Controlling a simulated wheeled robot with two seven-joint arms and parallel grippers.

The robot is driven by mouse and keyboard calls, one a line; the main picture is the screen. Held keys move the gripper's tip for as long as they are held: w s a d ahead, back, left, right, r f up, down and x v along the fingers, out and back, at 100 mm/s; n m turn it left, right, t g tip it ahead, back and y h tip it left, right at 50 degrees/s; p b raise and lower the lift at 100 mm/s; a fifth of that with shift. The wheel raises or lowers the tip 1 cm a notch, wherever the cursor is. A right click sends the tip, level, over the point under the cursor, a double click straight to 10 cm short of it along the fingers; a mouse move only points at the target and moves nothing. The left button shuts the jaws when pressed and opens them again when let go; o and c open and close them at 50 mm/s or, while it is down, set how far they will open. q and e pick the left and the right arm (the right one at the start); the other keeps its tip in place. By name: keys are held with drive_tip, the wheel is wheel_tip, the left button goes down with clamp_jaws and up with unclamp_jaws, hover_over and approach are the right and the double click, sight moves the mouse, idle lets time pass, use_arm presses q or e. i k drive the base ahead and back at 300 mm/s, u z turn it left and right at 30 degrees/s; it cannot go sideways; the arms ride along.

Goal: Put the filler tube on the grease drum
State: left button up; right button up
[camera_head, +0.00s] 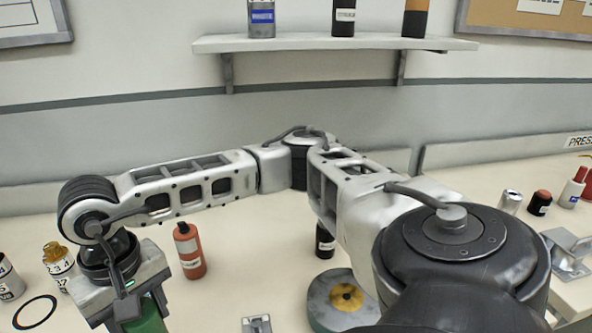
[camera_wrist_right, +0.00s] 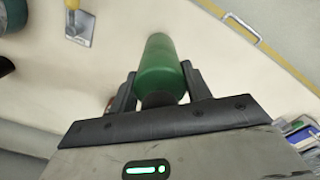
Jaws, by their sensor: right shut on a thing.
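My right arm reaches across the head view to the lower left. There its gripper (camera_head: 132,304) is shut on a green cylinder (camera_head: 149,321), cut by the lower picture edge. In the right wrist view the green cylinder (camera_wrist_right: 160,68) sits between the two dark fingers of this gripper (camera_wrist_right: 158,88), its rounded end pointing away over the pale bench. I cannot tell whether it is the filler tube. No object is clearly recognisable as the grease drum. My left gripper is not in view.
A red bottle (camera_head: 188,252) stands just right of the gripper. Labelled jars (camera_head: 59,262) and a black ring (camera_head: 36,313) are at left. A round grey base with yellow centre (camera_head: 322,298) is at the middle front. Cans (camera_head: 510,201) stand at right. A shelf (camera_head: 310,43) hangs behind.

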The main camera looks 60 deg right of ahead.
sight(347, 297)
drive_tip(key=u, duration=1.05)
drive_tip(key=k, duration=1.3)
drive_tip(key=z, duration=1.05)
